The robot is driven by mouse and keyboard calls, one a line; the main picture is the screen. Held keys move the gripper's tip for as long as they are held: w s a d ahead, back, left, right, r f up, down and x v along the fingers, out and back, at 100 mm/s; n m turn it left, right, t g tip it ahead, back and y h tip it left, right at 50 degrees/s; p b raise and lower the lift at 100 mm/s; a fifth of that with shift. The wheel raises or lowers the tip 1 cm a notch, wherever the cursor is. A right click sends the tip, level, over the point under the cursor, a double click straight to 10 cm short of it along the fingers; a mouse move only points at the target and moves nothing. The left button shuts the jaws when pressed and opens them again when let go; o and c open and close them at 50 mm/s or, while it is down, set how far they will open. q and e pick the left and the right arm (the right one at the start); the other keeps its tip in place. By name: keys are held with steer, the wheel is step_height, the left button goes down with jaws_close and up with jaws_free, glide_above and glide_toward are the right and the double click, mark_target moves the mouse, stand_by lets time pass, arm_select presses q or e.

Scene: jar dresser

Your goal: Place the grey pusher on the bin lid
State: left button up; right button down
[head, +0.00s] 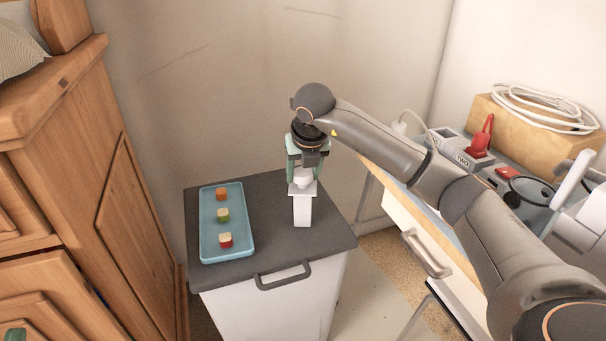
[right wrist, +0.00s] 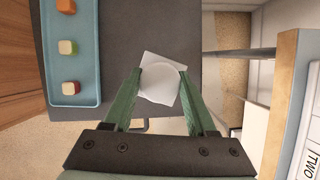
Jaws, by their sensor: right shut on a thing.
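The pusher (head: 303,208), pale grey to white, has a round top, a wider flange and a narrower block below, and is upright. My right gripper (head: 305,172) is shut on its upper part from above. In the right wrist view the pusher's round top (right wrist: 160,83) lies between the green fingertips of the right gripper (right wrist: 158,88), with a square edge under it. The dark grey bin lid (head: 275,235) is below the pusher; I cannot tell whether its bottom touches the lid. My left gripper is not in view.
A blue tray (head: 209,252) with three small coloured blocks takes up the lid's left side. A dark handle (head: 283,276) is at the lid's front. A wooden dresser (head: 115,170) stands left.

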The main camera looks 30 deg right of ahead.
steer(key=shift+c, duration=1)
jaws_free()
steer(key=shift+r, duration=0.2)
steer(key=p+v, duration=0.1)
steer(key=v, duration=0.3)
steer(key=shift+r, duration=0.25)
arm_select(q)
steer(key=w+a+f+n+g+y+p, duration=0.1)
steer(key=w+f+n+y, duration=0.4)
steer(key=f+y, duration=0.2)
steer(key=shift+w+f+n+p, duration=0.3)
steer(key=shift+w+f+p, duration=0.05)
arm_select(e)
steer(key=v, duration=0.7)
steer(key=shift+s, duration=0.2)
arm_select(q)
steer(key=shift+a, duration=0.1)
arm_select(e)
steer(key=shift+r, duration=0.1)
